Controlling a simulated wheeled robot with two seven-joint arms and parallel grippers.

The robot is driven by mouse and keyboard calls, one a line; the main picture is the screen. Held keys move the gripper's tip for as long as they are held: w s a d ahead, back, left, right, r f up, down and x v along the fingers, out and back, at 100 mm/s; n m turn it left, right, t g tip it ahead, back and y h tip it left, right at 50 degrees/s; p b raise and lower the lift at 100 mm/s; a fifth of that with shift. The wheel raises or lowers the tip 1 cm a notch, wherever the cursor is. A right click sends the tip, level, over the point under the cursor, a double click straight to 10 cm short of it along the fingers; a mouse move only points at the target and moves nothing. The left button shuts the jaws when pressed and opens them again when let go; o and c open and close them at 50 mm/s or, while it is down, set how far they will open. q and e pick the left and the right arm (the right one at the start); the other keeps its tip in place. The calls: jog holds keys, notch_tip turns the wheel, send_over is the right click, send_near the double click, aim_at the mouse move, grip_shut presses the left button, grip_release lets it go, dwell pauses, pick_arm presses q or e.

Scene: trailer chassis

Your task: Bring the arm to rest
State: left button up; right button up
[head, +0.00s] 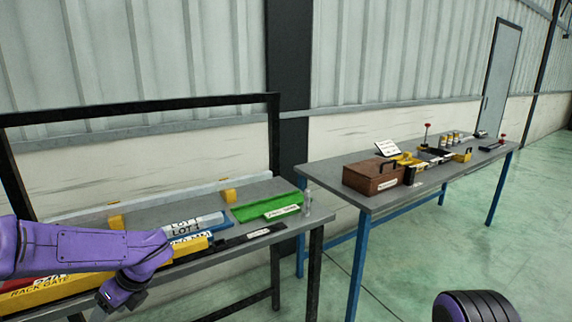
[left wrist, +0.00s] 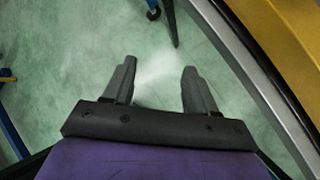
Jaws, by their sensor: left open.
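My left arm comes in from the left in the head view, in front of the near bench. Its gripper hangs low beside the bench's front edge, and its fingers are hard to make out there. In the left wrist view my left gripper (left wrist: 159,66) is open, with two dark fingers apart and nothing between them. Green floor shows beyond the fingertips. My right gripper is not in view; a dark rounded part at the lower right of the head view appears to be mine.
The near bench holds a green tray (head: 266,204), blue-and-white lot-labelled pieces (head: 196,223) and a yellow rack gate (head: 55,290). A second table (head: 340,182) carries a brown box (head: 374,176) and several small parts. Green floor (head: 420,255) is clear at the right.

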pick_arm(q)
jog(key=s+f+m+t+y, duration=0.2)
jog(key=s+f+m+t, duration=0.1)
jog(key=f+m, duration=0.65)
jog(key=s+f+m+t+y, duration=0.1)
jog(key=s+f+m+t, duration=0.15)
jog(key=f+m, duration=0.7)
jog(key=s+d+f+m+h, duration=0.3)
jog(key=s+f+m, duration=0.2)
jog(key=s+m, duration=0.5)
jog(key=s+d+f+m+h, duration=0.3)
jog(key=s+d+f+m, duration=0.1)
jog(key=s+m, duration=0.7)
jog(key=shift+s+f+m+g+h, duration=0.2)
jog(key=shift+f+m+g+h, duration=0.15)
jog(key=shift+f+m, duration=0.65)
jog(key=shift+r, duration=0.2)
